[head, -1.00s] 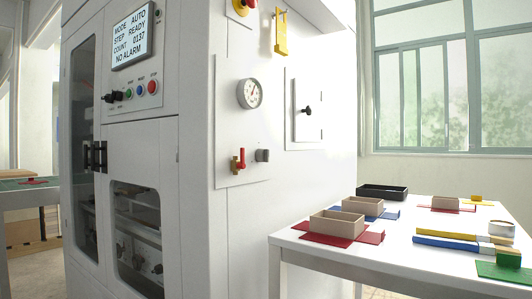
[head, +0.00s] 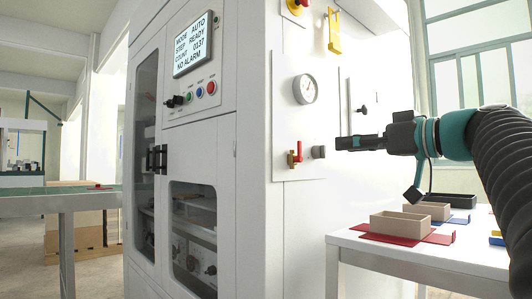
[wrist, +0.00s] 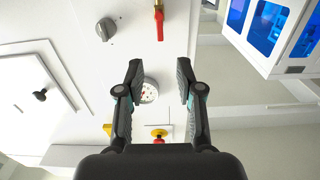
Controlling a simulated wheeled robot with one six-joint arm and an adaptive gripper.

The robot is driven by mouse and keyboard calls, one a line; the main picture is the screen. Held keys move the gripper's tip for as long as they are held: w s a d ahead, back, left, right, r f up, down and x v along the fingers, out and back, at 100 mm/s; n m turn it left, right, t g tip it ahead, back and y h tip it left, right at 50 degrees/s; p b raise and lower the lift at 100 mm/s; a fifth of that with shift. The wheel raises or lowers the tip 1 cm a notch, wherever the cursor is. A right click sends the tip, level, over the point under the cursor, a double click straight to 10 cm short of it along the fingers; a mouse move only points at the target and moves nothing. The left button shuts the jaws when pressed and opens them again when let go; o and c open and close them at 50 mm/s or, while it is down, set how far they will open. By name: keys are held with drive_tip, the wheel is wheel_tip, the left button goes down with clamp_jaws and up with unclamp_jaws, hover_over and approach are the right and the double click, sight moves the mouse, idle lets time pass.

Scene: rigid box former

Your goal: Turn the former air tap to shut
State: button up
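The air tap (head: 294,157) is on the white side panel of the machine, below the gauge. It has a brass body and a red lever (head: 299,149) that stands upright. In the wrist view, which is upside down, the red lever (wrist: 160,25) shows beyond the fingertips, near the top edge. My gripper (head: 338,143) is to the right of the tap in the head view, apart from it. In the wrist view my gripper (wrist: 159,68) is open with nothing between its fingers.
A round gauge (head: 305,89) is above the tap, and a grey knob (head: 318,152) is just right of it. A small hatch with a black knob (head: 362,110) is further right. A white table (head: 420,254) with trays stands below my arm.

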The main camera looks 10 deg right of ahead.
sight(301, 145)
drive_tip(key=x, duration=0.4)
drive_tip(key=p+x, duration=0.1)
drive_tip(key=x, duration=0.4)
drive_tip(key=r+p+x, duration=0.1)
drive_tip(key=x, duration=0.3)
drive_tip(key=shift+w+a, duration=0.15)
drive_tip(key=shift+w, duration=0.15)
clamp_jaws()
